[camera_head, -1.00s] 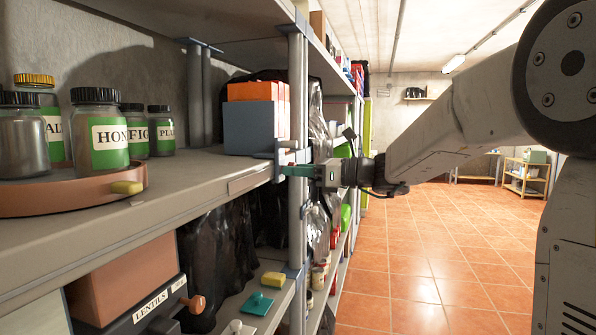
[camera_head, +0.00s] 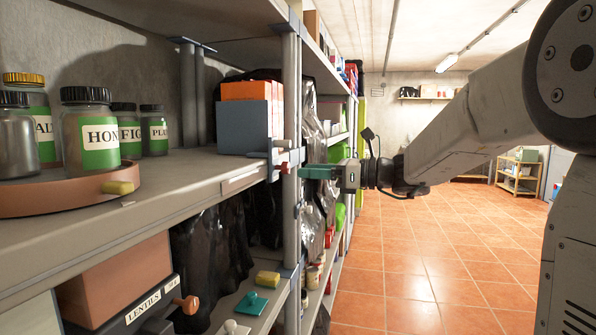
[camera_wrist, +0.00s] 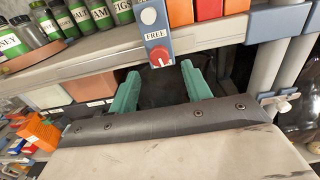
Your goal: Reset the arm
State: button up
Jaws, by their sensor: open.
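My gripper (camera_head: 318,172) has teal fingers and stands out in front of the shelf post, pointing left toward the shelf edge. In the wrist view its two fingers (camera_wrist: 160,76) are spread apart with nothing between them. A blue-grey panel labelled FREE (camera_wrist: 156,36) hangs at the shelf edge just beyond the fingertips. It bears a red knob (camera_wrist: 161,56) and a pale round button (camera_wrist: 148,16). The red knob also shows in the head view (camera_head: 283,168), left of my fingers and apart from them. My arm (camera_head: 450,140) reaches in from the right.
A shelf post (camera_head: 291,100) stands close to my fingers. The tiled floor (camera_head: 430,260) is clear.

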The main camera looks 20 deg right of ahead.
jog(key=v, duration=0.2)
jog(key=shift+s+d, duration=0.15)
jog(key=shift+d, duration=0.1)
dwell(0.3)
jog(key=s+a+f+n+g+h, duration=0.3)
jog(key=s+f+n+g, duration=0.1)
jog(key=s+f+n, duration=0.25)
jog(key=s+a+f+n+g+h, duration=0.2)
jog(key=s+f+n+g+h, duration=0.15)
jog(key=s+f+n, duration=0.35)
jog(key=s+f+n+h, duration=0.2)
jog(key=s+n, duration=0.2)
jog(key=s, duration=0.2)
jog(key=s+d+f+n+g+h, duration=0.1)
jog(key=s+f+n+h, duration=0.1)
jog(key=s, duration=0.5)
jog(key=s+f+n+h, duration=0.3)
jog(key=s+n+h, duration=0.1)
jog(key=s+n, duration=0.1)
jog(key=shift+s+d+n+g, duration=0.35)
jog(key=shift+s+d, duration=0.05)
jog(key=shift+s, duration=0.5)
